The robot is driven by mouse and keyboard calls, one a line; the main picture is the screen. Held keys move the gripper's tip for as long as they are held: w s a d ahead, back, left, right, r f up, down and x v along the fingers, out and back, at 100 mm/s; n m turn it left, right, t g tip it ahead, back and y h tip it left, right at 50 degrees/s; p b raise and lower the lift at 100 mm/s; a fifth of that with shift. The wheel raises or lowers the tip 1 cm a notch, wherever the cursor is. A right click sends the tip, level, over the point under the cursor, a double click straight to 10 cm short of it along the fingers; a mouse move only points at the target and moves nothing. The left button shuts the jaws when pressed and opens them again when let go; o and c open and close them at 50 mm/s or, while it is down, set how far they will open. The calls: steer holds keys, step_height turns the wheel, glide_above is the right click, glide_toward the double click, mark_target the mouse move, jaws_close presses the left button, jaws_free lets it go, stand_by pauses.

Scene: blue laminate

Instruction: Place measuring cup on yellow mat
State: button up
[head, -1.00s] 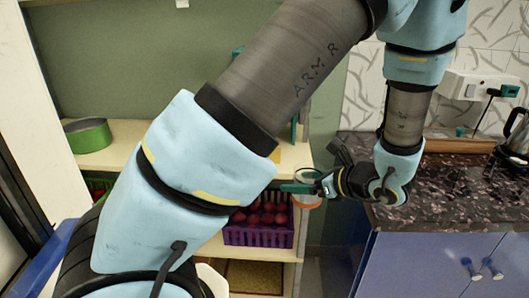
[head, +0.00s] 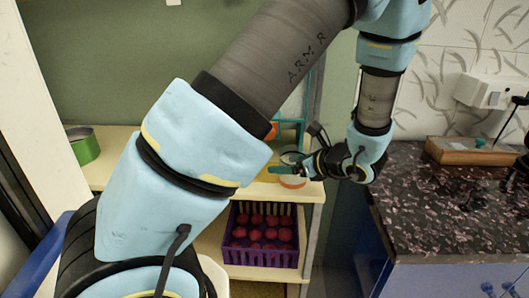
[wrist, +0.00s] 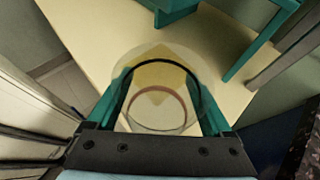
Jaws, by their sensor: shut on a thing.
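My gripper (head: 284,170) is shut on a clear measuring cup (head: 292,182) with a reddish ring, over the upper shelf. In the wrist view, the teal fingers of my gripper (wrist: 163,108) press the two sides of the cup (wrist: 160,118). The yellow mat (wrist: 155,75) shows through the clear cup, below it on the pale shelf. In the head view only a small yellow part of the mat (head: 268,176) shows beside my arm. I cannot tell how high the cup is above the mat.
A teal frame-like object (wrist: 262,45) stands on the shelf close beyond the cup. A green round tin (head: 84,146) is at the shelf's left. A purple crate of red balls (head: 262,257) is on the shelf below. A dark speckled counter (head: 440,210) stands at the right.

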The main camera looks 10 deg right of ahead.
steer(key=w+a, duration=0.1)
steer(key=w, duration=0.1)
steer(key=w+a+p, duration=0.1)
steer(key=w, duration=0.1)
steer(key=shift+a, duration=0.35)
steer(key=w+a, duration=0.1)
steer(key=w+a+p, duration=0.1)
steer(key=w, duration=0.1)
steer(key=shift+w+a+r, duration=0.1)
steer(key=shift+a, duration=0.15)
steer(key=shift+w+a+f+p, duration=0.1)
steer(key=shift+w+f+p, duration=0.1)
steer(key=shift+f+p, duration=0.1)
steer(key=shift+f, duration=0.55)
steer(key=shift+f, duration=0.2)
steer(key=o, duration=1.6)
steer(key=shift+c, duration=0.2)
steer(key=shift+r, duration=0.1)
